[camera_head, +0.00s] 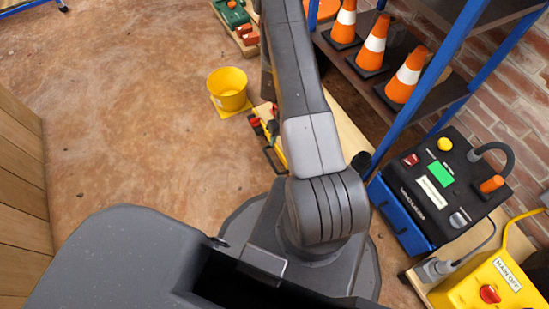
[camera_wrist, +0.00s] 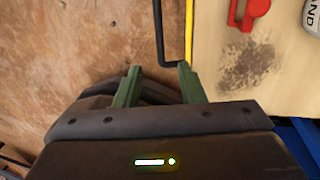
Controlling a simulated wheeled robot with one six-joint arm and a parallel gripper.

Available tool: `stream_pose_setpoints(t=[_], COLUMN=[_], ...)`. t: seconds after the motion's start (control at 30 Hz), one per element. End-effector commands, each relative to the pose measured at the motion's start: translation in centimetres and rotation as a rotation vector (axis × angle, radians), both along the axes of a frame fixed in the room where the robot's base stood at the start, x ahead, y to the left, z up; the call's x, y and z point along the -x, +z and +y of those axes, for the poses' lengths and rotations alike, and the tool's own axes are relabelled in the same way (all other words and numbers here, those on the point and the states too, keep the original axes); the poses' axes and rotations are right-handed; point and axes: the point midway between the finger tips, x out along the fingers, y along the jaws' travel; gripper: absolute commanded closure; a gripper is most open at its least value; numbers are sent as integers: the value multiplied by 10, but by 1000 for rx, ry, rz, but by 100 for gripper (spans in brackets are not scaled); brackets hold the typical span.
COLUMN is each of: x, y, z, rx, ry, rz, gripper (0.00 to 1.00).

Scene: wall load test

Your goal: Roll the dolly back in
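My gripper (camera_wrist: 159,69) shows in the wrist view with its two green fingers apart and nothing between them. A black bent bar (camera_wrist: 159,32), which looks like a handle, lies just beyond the fingertips. Its lower end turns right toward a pale board (camera_wrist: 215,75) with a yellow edge strip and a dark smudge. This board may be the dolly; its wheels are not visible there. I cannot tell whether the right finger touches the bar. In the head view my arm runs up out of the picture, and my gripper is not visible.
Blue-framed shelves (camera_head: 420,70) with orange cones (camera_head: 372,45) stand along the right. A black-and-blue test unit (camera_head: 440,185) and a yellow switch box (camera_head: 490,290) sit lower right. A yellow bucket (camera_head: 229,90) stands on the floor. Wooden panelling (camera_head: 22,190) borders the left; floor between is clear.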

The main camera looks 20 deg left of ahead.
Motion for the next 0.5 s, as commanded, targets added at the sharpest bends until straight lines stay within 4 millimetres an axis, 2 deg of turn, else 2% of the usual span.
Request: stream_pose_setpoints(t=[0.17, 0.5], x=[4, 15], y=[-22, -94], z=[2, 11], rx=[1, 2], ry=[-4, -1], rz=[3, 3], gripper=[64, 64])
